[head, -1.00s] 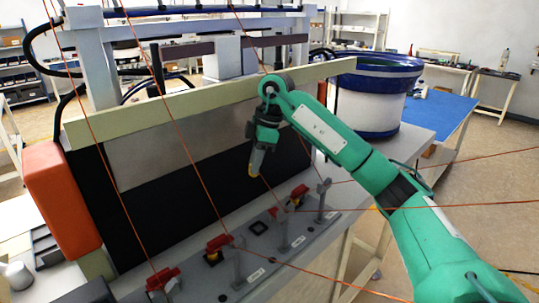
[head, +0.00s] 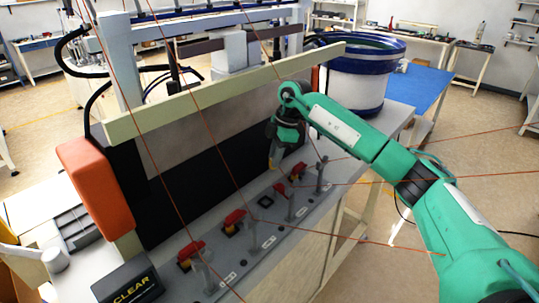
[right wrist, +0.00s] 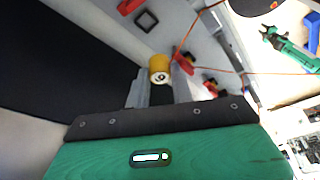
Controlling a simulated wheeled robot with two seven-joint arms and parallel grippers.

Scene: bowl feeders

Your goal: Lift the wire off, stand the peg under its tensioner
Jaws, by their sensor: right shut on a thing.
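My right gripper (head: 272,158) points down above the far part of a grey panel (head: 228,270), in front of the black backboard. It is shut on a yellow peg (right wrist: 159,68), whose round end shows between the fingers in the right wrist view. The peg's yellow tip (head: 271,164) is just above the panel, left of a red part (head: 297,170). Several thin orange wires (head: 225,170) run down to the panel and off to the right. Grey upright posts (head: 291,205) stand along the panel. I cannot tell which is the tensioner. My left gripper is out of view.
A black square (head: 265,203) and more red parts (head: 234,218) lie along the panel. A cream bar (head: 230,88) crosses above the backboard. An orange box (head: 94,188) is at left, above a CLEAR sign (head: 128,285). A blue-rimmed white bowl feeder (head: 357,80) stands behind my right arm.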

